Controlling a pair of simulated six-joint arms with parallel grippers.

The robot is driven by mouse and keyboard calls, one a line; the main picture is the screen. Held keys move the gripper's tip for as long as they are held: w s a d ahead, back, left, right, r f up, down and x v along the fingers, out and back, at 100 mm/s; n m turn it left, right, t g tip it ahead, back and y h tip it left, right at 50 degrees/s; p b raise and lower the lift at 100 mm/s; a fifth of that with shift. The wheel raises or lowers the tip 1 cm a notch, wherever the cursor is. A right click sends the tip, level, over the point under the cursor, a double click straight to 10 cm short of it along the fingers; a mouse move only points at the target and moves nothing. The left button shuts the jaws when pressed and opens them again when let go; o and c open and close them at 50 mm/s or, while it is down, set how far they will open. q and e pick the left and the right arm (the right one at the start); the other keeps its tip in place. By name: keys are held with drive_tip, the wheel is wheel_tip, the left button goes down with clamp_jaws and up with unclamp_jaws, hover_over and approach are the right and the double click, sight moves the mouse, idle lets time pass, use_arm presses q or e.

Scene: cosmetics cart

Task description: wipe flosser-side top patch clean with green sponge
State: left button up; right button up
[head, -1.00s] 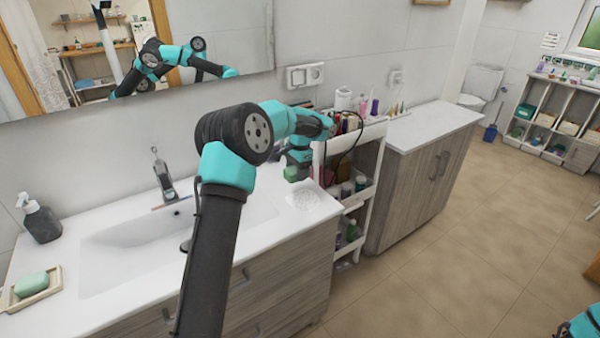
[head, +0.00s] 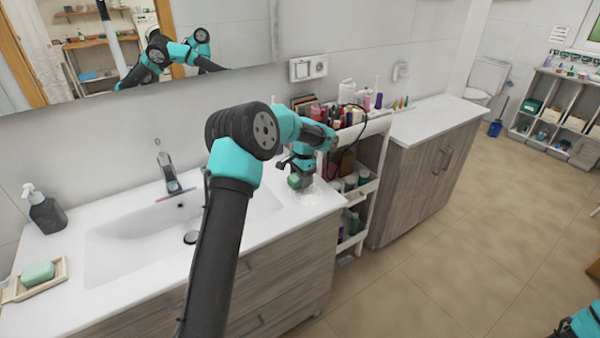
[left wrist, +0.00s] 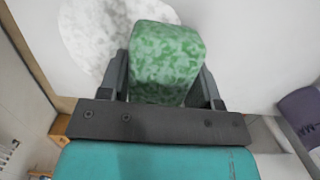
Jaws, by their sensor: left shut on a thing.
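My left gripper (head: 298,177) is shut on the green sponge (head: 294,181) at the right end of the white sink counter. In the left wrist view the mottled green sponge (left wrist: 165,58) sits between the two dark fingers of the gripper (left wrist: 165,85). A pale, speckled round patch (head: 313,195) lies on the counter top by the sponge. The patch also shows in the left wrist view (left wrist: 92,35), partly hidden behind the sponge. I cannot tell whether the sponge touches the counter. My right gripper is out of view.
A white cart (head: 372,150) full of bottles stands just right of the counter (head: 240,240). The basin (head: 130,245) is to the left, with a faucet (head: 168,170), a soap dispenser (head: 45,212) and a soap dish (head: 18,292). A purple-grey object (left wrist: 300,108) shows at the wrist view's right edge.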

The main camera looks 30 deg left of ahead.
sight(312, 200)
use_arm(q)
drive_tip(key=shift+s+d+r, duration=0.1)
drive_tip(key=shift+s+d, duration=0.55)
drive_tip(key=shift+d, duration=0.6)
drive_tip(key=shift+s+d, duration=0.6)
drive_tip(key=shift+d, duration=0.7)
drive_tip(key=shift+s+d+r, duration=0.1)
drive_tip(key=shift+s+d, duration=0.55)
drive_tip(key=shift+d, duration=0.6)
drive_tip(key=shift+f, duration=0.95)
drive_tip(key=shift+a, duration=0.1)
drive_tip(key=shift+w+a+r, duration=0.1)
drive_tip(key=shift+w+a, duration=0.25)
drive_tip(key=shift+a, duration=0.25)
drive_tip(key=shift+w+a, duration=0.3)
drive_tip(key=shift+a, duration=0.35)
drive_tip(key=shift+w+a+r, duration=0.1)
drive_tip(key=shift+w+a, duration=0.25)
drive_tip(key=shift+a, duration=0.25)
drive_tip(key=shift+a+f, duration=0.1)
drive_tip(key=shift+a, duration=0.05)
drive_tip(key=shift+w+a+f, duration=0.1)
drive_tip(key=shift+w+a, duration=0.4)
drive_tip(key=shift+a, duration=0.4)
drive_tip(key=shift+w+a, duration=0.45)
drive_tip(key=shift+a, duration=0.45)
